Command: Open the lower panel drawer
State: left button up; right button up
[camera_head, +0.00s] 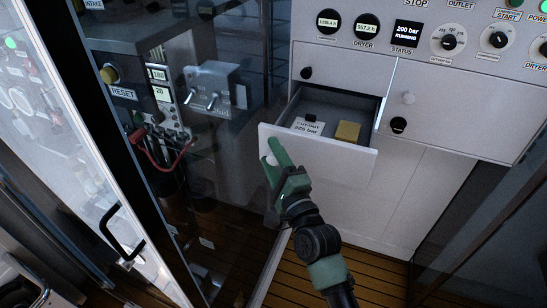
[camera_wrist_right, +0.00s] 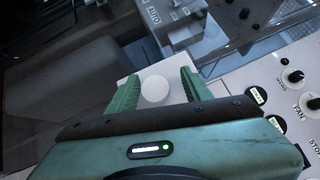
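The lower panel drawer (camera_head: 345,160) is white and stands pulled out from the white panel, so its inside shows in the head view. It holds a card marked "CUT-OUT 225 bar" (camera_head: 306,126), a small black piece and a yellow block (camera_head: 348,131). My right gripper (camera_head: 273,160) is at the left end of the drawer front. In the right wrist view its green fingers (camera_wrist_right: 160,88) are apart, with a round white knob (camera_wrist_right: 154,91) between them; a gap shows beside the knob. My left gripper is not in view.
Gauges and dials (camera_head: 449,42) line the panel above. Wooden slatted floor (camera_head: 345,272) lies below.

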jog(key=shift+f, duration=0.2)
jog(key=shift+s+d+f, duration=0.1)
jog(key=shift+s+d, duration=0.05)
jog(key=r+b+v, duration=0.1)
jog(key=v, duration=0.6)
jog(key=shift+s+f, duration=0.2)
jog(key=shift+f, duration=0.15)
